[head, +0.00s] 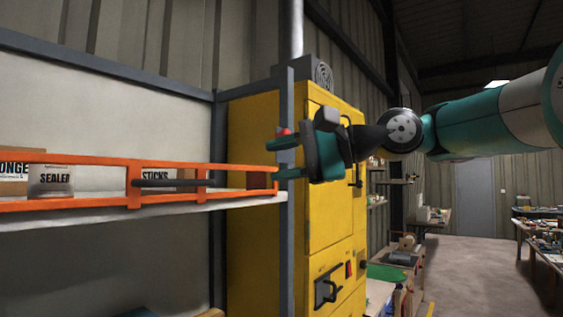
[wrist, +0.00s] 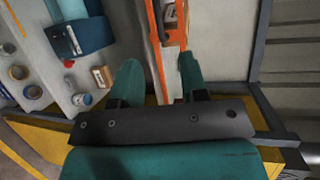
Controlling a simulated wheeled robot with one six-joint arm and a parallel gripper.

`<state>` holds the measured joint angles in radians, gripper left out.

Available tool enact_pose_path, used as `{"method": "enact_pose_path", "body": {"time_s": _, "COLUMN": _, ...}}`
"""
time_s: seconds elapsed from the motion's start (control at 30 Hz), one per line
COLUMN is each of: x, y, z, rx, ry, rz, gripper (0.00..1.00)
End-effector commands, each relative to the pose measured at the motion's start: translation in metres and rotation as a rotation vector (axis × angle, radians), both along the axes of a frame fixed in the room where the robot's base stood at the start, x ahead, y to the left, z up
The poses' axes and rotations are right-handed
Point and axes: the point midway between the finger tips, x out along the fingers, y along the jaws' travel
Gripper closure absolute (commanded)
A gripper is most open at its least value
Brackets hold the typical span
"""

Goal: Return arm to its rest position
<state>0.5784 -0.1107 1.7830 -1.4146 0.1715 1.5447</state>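My gripper (head: 283,157) is in the middle of the head view, extended to the left, in front of the grey shelf post (head: 285,230) and the yellow cabinet. Its two teal fingers are apart with nothing held between them. In the wrist view my gripper (wrist: 158,78) also shows spread fingers, with the orange rail (wrist: 172,60) visible beyond the gap. I cannot tell whether a finger touches the rail or post. My arm reaches in from the right edge of the head view.
The orange rail guards a shelf (head: 95,213) holding a can marked sealer (head: 52,181) and boxes. A yellow cabinet (head: 330,225) with handles stands behind my gripper. Benches with clutter (head: 545,240) stand far right. Open floor (head: 470,270) lies between them.

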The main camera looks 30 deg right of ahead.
Motion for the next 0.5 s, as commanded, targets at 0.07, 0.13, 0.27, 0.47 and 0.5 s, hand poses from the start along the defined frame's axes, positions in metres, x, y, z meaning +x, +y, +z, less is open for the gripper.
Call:
{"method": "enact_pose_path", "body": {"time_s": 0.07, "x": 0.0, "y": 0.0, "z": 0.0, "rx": 0.0, "ry": 0.0, "rz": 0.0, "gripper": 0.6}}
{"method": "enact_pose_path", "body": {"time_s": 0.13, "x": 0.0, "y": 0.0, "z": 0.0, "rx": 0.0, "ry": 0.0, "rz": 0.0, "gripper": 0.6}}
{"method": "enact_pose_path", "body": {"time_s": 0.27, "x": 0.0, "y": 0.0, "z": 0.0, "rx": 0.0, "ry": 0.0, "rz": 0.0, "gripper": 0.6}}
{"method": "enact_pose_path", "body": {"time_s": 0.47, "x": 0.001, "y": 0.014, "z": -0.024, "rx": -0.068, "ry": -0.009, "rz": 0.023, "gripper": 0.6}}
{"method": "enact_pose_path", "body": {"time_s": 0.5, "x": 0.0, "y": 0.023, "z": -0.04, "rx": -0.117, "ry": -0.016, "rz": 0.041, "gripper": 0.6}}
